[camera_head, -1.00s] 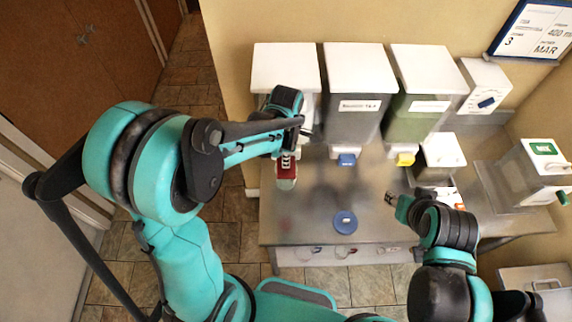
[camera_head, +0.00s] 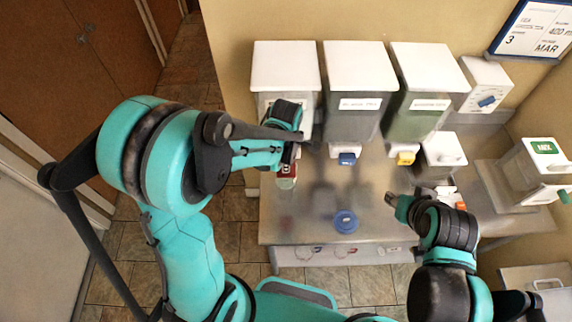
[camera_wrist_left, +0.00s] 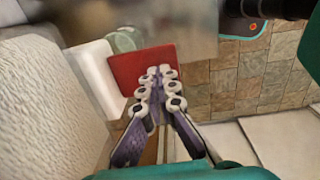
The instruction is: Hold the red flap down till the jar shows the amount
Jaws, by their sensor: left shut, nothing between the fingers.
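The red flap (camera_wrist_left: 140,66) is at the front foot of the leftmost white-lidded bucket; in the head view only a small red part (camera_head: 292,170) shows below my gripper. My left gripper (camera_wrist_left: 161,73) is shut and empty. Its fingertips overlap the flap's near right edge in the left wrist view; whether they touch it I cannot tell. A clear jar (camera_wrist_left: 124,40) stands just beyond the flap, and shows pale in the head view (camera_head: 287,184). Its filling cannot be read. My right gripper (camera_head: 391,198) hangs over the bench, its fingers too small to judge.
Two more buckets (camera_head: 359,75) (camera_head: 424,72) stand to the right, with blue (camera_head: 347,159) and yellow (camera_head: 406,158) flaps. A blue round object (camera_head: 345,221) lies on the steel bench (camera_head: 370,205).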

